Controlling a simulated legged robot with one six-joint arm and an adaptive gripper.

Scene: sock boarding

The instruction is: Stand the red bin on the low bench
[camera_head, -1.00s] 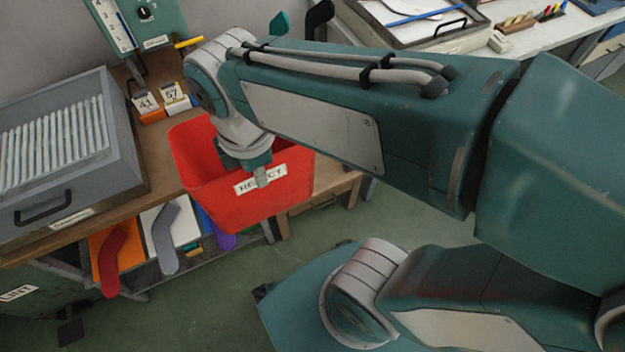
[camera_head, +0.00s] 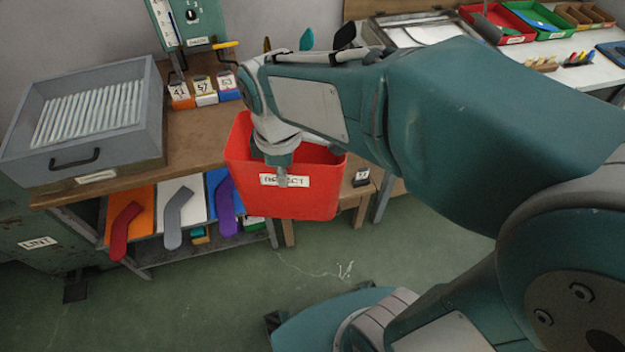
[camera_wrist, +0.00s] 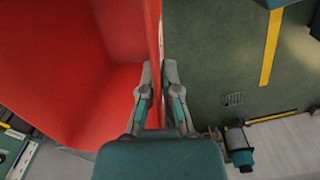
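The red bin (camera_head: 300,202), with a white label reading REJECT partly covered by my fingers, hangs nearly upright at the end of my arm. My gripper (camera_head: 282,172) is shut on its near wall. In the wrist view, my gripper's fingers (camera_wrist: 158,75) stand on either side of that wall, with the bin's red inside (camera_wrist: 60,60) to the left. The low bench (camera_head: 358,190) is a small wooden one beside the workbench. The bin hides most of it, and I cannot tell whether the bin touches it.
The wooden workbench (camera_head: 205,135) carries a grey tray of white rods (camera_head: 90,150) and small numbered boxes (camera_head: 205,98). A white table (camera_head: 560,80) stands at the back right. Green floor (camera_head: 220,300) is clear in front.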

